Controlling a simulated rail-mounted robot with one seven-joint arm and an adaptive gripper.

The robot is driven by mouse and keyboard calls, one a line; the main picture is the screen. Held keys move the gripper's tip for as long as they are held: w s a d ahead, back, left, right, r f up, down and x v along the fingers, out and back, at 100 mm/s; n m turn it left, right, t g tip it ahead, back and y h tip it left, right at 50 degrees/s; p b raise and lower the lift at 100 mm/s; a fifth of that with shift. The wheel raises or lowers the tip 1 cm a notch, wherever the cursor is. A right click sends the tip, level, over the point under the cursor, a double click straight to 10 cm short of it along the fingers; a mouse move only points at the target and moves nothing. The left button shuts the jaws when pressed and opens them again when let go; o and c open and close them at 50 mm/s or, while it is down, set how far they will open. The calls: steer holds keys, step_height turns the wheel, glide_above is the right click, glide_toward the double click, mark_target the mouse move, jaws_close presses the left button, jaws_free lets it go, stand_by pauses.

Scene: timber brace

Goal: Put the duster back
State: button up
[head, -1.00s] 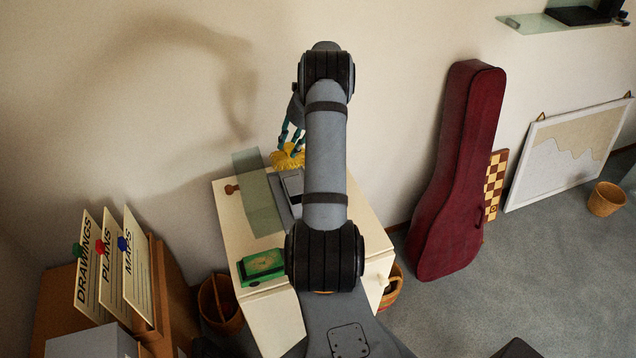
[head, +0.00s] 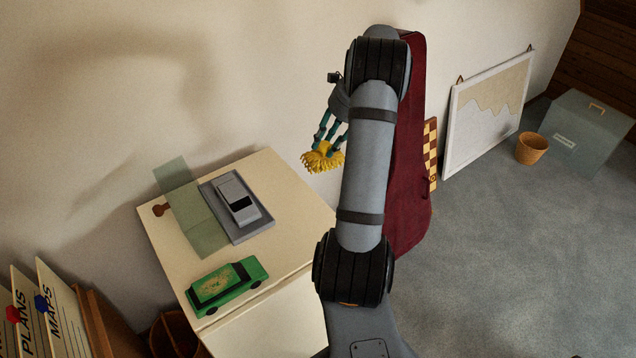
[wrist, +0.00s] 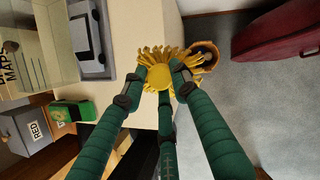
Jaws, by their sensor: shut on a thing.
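The yellow fringed duster (head: 323,158) is in my gripper (head: 329,142), held up in the air near the right end of the cream cabinet top (head: 285,195). In the wrist view my gripper's teal fingers (wrist: 160,84) are closed around the duster's round yellow middle (wrist: 160,76), and its fringe spreads out beyond them. Also in the wrist view, a wicker basket (wrist: 212,52) shows on the floor beside the cabinet, partly hidden behind the duster. My arm hides part of the head view, and the basket is not visible there.
A silver model car (head: 236,200) sits on a grey tray (head: 262,226) beside a translucent panel (head: 196,215). A green car (head: 228,284) with a brownish patch stands at the cabinet's front. A red instrument case (head: 412,190) leans on the wall, right of my arm.

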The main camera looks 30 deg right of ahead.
steer(key=shift+s+a+n, duration=0.25)
steer(key=shift+s+n, duration=0.05)
steer(key=shift+s, duration=0.1)
steer(key=shift+s+a+n, duration=0.1)
steer(key=shift+a+n, duration=0.15)
steer(key=shift+n, duration=0.05)
steer(key=shift+a+n+g, duration=0.3)
steer(key=shift+a, duration=0.05)
steer(key=shift+w+a+f+p, duration=0.55)
steer(key=shift+w+a+f, duration=0.8)
steer(key=shift+f, duration=0.5)
steer(key=shift+w+a+f+p, duration=0.55)
steer(key=shift+w+a+f, duration=0.65)
steer(key=shift+w+f, duration=0.5)
steer(key=shift+w+a+f+p, duration=0.55)
steer(key=shift+w+a+f, duration=0.75)
steer(key=shift+f, duration=0.65)
steer(key=shift+f, duration=0.25)
steer(key=o, duration=1)
steer(key=shift+r, duration=0.1)
